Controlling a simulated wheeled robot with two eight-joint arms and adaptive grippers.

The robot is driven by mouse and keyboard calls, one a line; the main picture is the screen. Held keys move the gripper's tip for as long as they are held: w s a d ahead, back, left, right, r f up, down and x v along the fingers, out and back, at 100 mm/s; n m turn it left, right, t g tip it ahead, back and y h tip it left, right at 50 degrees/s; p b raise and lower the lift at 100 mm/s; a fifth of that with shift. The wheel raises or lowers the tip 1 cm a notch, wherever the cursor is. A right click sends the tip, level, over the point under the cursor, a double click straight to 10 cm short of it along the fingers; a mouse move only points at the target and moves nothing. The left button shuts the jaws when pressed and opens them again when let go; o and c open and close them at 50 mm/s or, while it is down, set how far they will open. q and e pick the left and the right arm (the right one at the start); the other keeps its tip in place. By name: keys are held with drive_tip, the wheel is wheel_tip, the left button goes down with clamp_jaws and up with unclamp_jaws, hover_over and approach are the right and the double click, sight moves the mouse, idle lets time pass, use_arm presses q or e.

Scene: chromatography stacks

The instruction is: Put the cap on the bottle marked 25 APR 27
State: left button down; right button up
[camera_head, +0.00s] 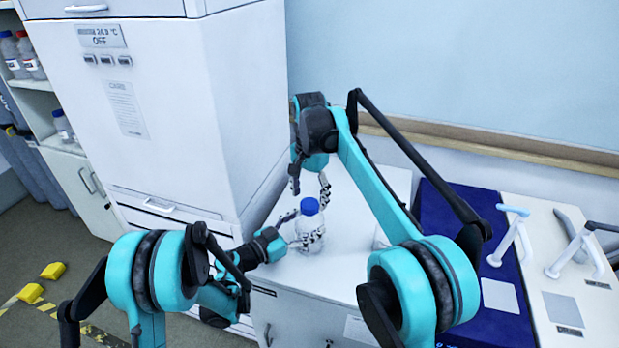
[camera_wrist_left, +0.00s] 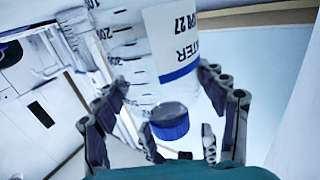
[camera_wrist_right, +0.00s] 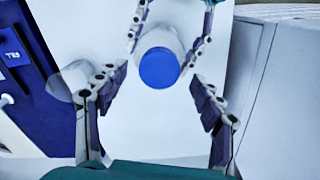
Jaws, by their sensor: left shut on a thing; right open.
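The clear bottle (camera_head: 312,224) stands upright on the white worktop, with a blue cap (camera_head: 309,206) at its top. Its label (camera_wrist_left: 178,43) reads upside down in the left wrist view, with "APR 27" legible and the day cut off. The blue cap (camera_wrist_left: 168,122) also shows there. I cannot tell whether it is screwed tight. My left gripper (camera_head: 302,229) is shut on the bottle from the side. My right gripper (camera_head: 309,188) is open above the cap. In the right wrist view the cap (camera_wrist_right: 159,67) lies between and beyond its fingers, apart from them.
A tall white cabinet (camera_head: 240,110) stands to the left, close to the worktop (camera_head: 345,255). A wall with a wooden rail (camera_head: 480,145) is behind.

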wheel_tip(320, 180, up, 10)
drive_tip(key=shift+f, duration=0.15)
idle(0.3)
use_arm(q)
drive_tip(key=shift+c, duration=0.5)
unclamp_jaws()
drive_tip(key=shift+a, duration=0.1)
drive_tip(key=v, duration=1.2)
drive_tip(key=shift+s, duration=0.1)
